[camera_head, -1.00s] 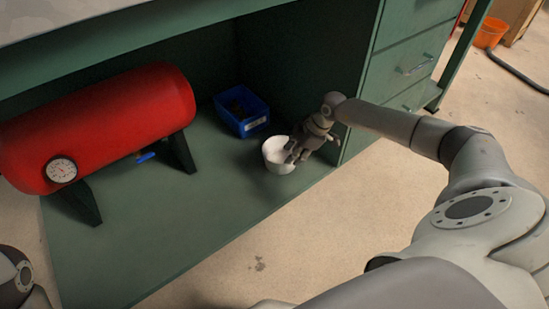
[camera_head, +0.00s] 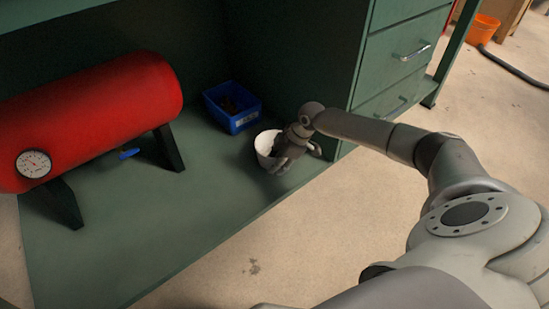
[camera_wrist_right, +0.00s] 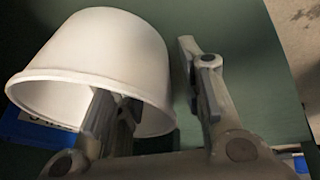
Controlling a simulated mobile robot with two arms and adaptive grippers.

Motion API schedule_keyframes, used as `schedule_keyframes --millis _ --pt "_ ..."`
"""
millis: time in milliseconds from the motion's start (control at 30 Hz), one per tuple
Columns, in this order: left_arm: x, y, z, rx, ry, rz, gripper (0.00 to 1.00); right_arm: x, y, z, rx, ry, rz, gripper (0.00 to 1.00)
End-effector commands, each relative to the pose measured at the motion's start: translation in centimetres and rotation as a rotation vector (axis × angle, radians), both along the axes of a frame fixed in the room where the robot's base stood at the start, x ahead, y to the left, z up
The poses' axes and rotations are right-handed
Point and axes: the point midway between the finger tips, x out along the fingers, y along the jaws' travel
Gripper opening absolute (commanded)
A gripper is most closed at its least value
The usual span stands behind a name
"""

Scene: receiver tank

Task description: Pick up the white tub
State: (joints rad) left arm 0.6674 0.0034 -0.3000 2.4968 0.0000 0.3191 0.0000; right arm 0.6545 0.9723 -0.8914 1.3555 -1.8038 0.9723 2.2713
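The white tub (camera_head: 265,148) stands upright on the green lower shelf, in front of the blue bin. It is large in the right wrist view (camera_wrist_right: 100,45). My right gripper (camera_head: 294,160) is at the tub's right side. In the right wrist view the right gripper (camera_wrist_right: 160,85) is open and straddles the tub's wall: one finger reaches inside the rim and the other is outside, with a visible gap to the wall. Part of the tub's opening is hidden behind the gripper in the head view. My left gripper is not in view.
A blue bin (camera_head: 232,108) with dark contents stands behind the tub. A red tank (camera_head: 95,115) with a gauge and black feet lies to the left. The cabinet's drawers (camera_head: 405,55) rise close to the right. The shelf's (camera_head: 150,220) front area is clear.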

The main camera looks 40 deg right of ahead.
Motion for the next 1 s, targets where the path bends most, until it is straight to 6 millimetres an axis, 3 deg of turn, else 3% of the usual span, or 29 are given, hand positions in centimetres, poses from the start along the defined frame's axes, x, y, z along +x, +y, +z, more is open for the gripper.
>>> schedule_keyframes --millis 367,633,1000 --pt "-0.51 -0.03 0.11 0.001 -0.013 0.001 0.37 0.18 0.16 -0.36 0.000 0.000 0.001 0.34" --pt "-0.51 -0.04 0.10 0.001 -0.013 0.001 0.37 0.18 0.14 -0.38 0.000 0.000 0.001 0.00" --pt "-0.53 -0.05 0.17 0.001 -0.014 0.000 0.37 0.19 0.13 -0.27 0.000 -0.002 0.001 0.00"
